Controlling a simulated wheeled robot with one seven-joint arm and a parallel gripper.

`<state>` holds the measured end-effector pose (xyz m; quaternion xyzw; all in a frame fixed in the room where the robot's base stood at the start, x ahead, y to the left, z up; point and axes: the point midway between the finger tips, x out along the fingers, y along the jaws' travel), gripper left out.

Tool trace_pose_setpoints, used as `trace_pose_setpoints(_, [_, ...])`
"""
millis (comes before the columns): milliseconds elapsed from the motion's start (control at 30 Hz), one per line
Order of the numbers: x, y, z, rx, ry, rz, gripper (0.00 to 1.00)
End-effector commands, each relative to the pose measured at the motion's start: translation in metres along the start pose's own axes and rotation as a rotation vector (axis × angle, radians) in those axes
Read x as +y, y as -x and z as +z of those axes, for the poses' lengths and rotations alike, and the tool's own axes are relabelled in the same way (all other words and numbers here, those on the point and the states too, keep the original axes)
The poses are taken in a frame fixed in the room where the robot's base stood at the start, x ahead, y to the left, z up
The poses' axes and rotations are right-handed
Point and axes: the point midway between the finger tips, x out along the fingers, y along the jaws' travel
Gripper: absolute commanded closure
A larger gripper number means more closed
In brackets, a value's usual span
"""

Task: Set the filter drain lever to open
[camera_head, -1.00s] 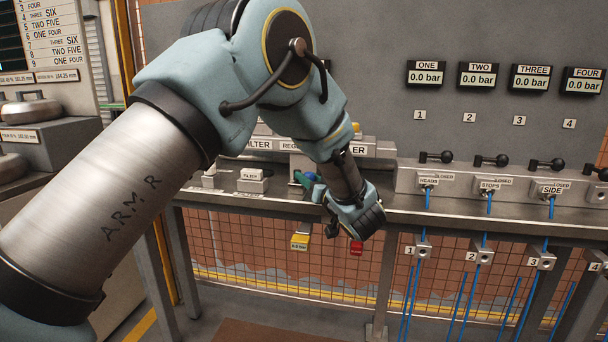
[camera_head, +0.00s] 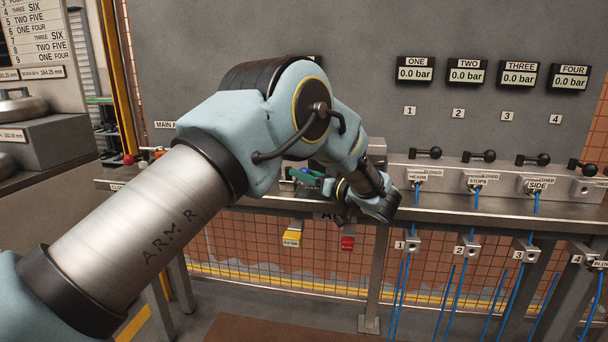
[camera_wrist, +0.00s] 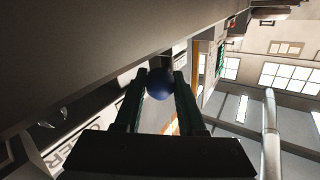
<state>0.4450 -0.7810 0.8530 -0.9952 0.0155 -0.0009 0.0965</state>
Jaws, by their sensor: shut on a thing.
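My gripper (camera_wrist: 161,76) is shut on a blue ball knob (camera_wrist: 159,86), which sits between the two dark fingers in the wrist view. In the head view my gripper (camera_head: 308,180) is at the bench (camera_head: 450,208), left of the valve row, with green fingers and a bit of blue showing beside the wrist. The knob's stem and the lever's marked positions are hidden. I cannot read a filter drain label; my arm covers much of that part of the bench. A partly cut-off label plate (camera_wrist: 58,158) shows at lower left in the wrist view.
Gauges ONE (camera_head: 415,74) to FOUR on the grey panel read 0.0 bar. Black-handled valves (camera_head: 425,153) with blue hoses (camera_head: 403,290) line the bench to the right. Yellow (camera_head: 291,238) and red (camera_head: 347,243) tags hang below it. A red knob (camera_head: 129,159) stands at left.

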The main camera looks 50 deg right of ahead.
Motion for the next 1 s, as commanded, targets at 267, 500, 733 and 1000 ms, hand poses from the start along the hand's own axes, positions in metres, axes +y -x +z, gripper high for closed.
trace_pose_setpoints(267, [-0.001, -0.001, -0.002, 0.003, 0.002, -0.001, 0.42])
trace_pose_setpoints(500, [0.0, -0.001, -0.001, 0.002, 0.001, 0.0, 0.31])
trace_pose_setpoints(733, [0.0, 0.008, -0.001, 0.002, 0.001, 0.001, 0.31])
trace_pose_setpoints(1000, [0.001, 0.059, 0.0, 0.002, 0.0, 0.003, 0.31])
